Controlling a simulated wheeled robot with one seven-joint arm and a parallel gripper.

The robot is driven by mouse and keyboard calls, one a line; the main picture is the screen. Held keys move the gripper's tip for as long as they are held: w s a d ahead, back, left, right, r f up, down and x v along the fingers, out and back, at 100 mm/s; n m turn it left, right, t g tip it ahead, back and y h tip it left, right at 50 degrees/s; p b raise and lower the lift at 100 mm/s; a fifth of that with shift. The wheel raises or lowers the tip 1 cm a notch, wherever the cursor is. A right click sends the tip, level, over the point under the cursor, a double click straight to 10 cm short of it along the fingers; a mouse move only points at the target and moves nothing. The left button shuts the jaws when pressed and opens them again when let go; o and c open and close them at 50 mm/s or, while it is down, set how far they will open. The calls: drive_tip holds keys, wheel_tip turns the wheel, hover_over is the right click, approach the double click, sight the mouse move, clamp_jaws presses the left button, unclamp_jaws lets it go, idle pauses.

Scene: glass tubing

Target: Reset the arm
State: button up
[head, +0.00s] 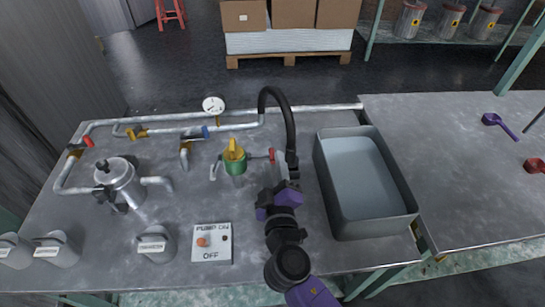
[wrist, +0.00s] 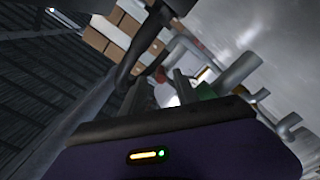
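My gripper (head: 283,178) is over the metal workbench (head: 95,225), left of the grey basin, close to the lower end of a black hose (head: 291,130). I cannot tell whether it touches the hose. In the wrist view, the two fingers of my gripper (wrist: 160,90) stand apart with a gap between them, and nothing is clearly held. A green fitting with a yellow knob (head: 234,155) and a red-handled valve (head: 271,154) are just left of my gripper. The arm reaches in from the bottom of the head view.
The grey basin (head: 323,175) stands close on the right. Pipes with a gauge (head: 213,104) run along the back. A pump switch box (head: 211,243), a metal pot (head: 120,182) and grey containers (head: 156,243) are on the left. The right table (head: 450,170) is mostly clear.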

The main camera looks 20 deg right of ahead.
drive_tip(key=shift+a, duration=0.1)
idle(0.5)
drive_tip(key=s+a+y, duration=0.2)
drive_tip(key=s+y, duration=0.2)
drive_tip(key=s, duration=0.3)
drive_tip(key=s+a+y, duration=0.3)
drive_tip(key=s, duration=0.4)
drive_tip(key=s+d+r+m+g+h, duration=0.1)
drive_tip(key=s+d+m, duration=0.2)
drive_tip(key=s, duration=1)
drive_tip(key=s+d+r+m+g, duration=0.1)
drive_tip(key=s+d+m, duration=0.3)
drive_tip(key=s, duration=0.8)
wheel_tip(320, 180, up, 14)
drive_tip(key=p, duration=1.4)
drive_tip(key=shift+w+a, duration=0.2)
drive_tip(key=shift+w, duration=0.1)
